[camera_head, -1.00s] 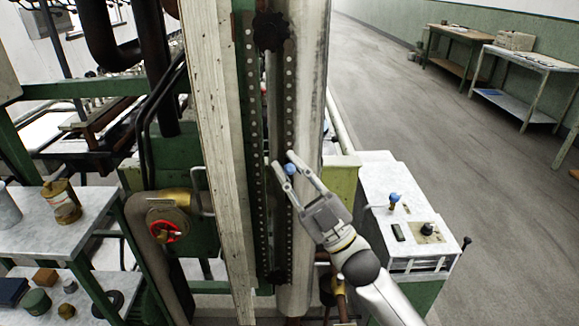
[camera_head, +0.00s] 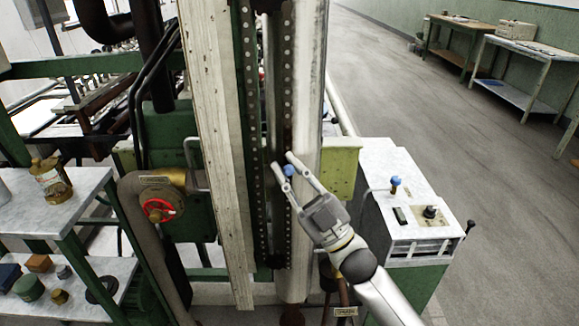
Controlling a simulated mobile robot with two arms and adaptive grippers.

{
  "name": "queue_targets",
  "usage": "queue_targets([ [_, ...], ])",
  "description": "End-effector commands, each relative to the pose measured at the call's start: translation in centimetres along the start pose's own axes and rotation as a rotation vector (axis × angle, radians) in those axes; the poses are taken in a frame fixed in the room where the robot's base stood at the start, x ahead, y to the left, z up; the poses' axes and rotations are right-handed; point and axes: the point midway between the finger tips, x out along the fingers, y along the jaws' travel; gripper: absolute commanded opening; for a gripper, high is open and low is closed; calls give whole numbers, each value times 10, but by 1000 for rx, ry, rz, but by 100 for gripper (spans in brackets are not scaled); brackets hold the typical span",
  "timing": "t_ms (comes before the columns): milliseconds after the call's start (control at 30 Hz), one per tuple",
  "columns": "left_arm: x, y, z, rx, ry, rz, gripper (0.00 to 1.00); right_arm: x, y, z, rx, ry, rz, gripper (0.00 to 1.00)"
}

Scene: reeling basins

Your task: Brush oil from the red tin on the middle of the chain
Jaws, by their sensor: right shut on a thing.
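My right gripper (camera_head: 283,161) is at the tall upright machine column, in front of its dark strips. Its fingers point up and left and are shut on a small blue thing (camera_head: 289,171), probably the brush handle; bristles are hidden. The chain (camera_head: 287,110) seems to be the dark upright strip with a row of light dots. The fingertips overlap it about halfway up; I cannot tell whether anything touches it. My left gripper is not in view.
The left table (camera_head: 25,218) has a lower shelf with small boxes and tins. A white-topped cabinet (camera_head: 377,160) with a blue-knobbed lever (camera_head: 395,182) stands right of my arm. The floor beyond is open.

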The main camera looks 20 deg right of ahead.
Motion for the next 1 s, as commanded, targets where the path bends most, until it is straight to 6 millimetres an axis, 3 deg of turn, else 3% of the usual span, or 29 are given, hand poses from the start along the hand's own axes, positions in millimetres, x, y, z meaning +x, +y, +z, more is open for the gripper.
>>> queue_targets([
  [333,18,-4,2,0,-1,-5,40,-16,-11,13,0,-2,0,0],
  [433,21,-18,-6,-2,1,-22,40,-22,-15,17,0,-2,0,0],
  [533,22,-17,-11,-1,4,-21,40,-24,-17,19,0,-1,1,0],
  [833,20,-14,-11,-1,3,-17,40,-24,-17,18,0,-1,0,0],
  [1000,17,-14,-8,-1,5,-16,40,-29,-21,8,2,-1,0,0],
])
